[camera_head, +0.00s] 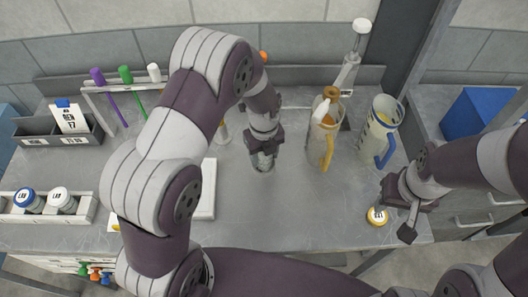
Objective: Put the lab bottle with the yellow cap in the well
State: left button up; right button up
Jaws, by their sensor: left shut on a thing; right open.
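The lab bottle with the yellow cap (377,216) stands on the grey bench at the right front, seen from above. My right gripper (396,211) is open just to the right of it, with one finger close to the cap; I cannot tell whether they touch. My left gripper (263,146) is over the middle of the bench, shut on a clear glass-like vessel (263,162) that is mostly hidden by the gripper. A white rack (12,215) at the left holds a blue-capped bottle (28,199) and a white-capped bottle (62,200). My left arm hides part of the rack area.
An amber-handled jug (326,150) and a blue-handled jug (379,135) stand behind the yellow-capped bottle. A stand with coloured-topped tubes (125,75) and a grey bin (57,140) are at the back left. The bench between the grippers is clear.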

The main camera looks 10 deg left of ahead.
pick_arm(q)
jog(key=o, duration=1)
jog(key=shift+a, duration=0.1)
jog(key=shift+r, duration=0.25)
notch_tip(320, 180, up, 11)
jog(key=b, duration=0.2)
jog(key=s+a+n, duration=0.2)
jog(key=s+n, duration=0.5)
jog(key=n, duration=0.7)
jog(key=s+a+f+n+t, duration=0.1)
jog(key=s+a+n, duration=0.2)
jog(key=n, duration=1.1)
jog(key=s, duration=0.3)
jog(key=shift+s+a, duration=0.35)
jog(key=shift+s, duration=0.05)
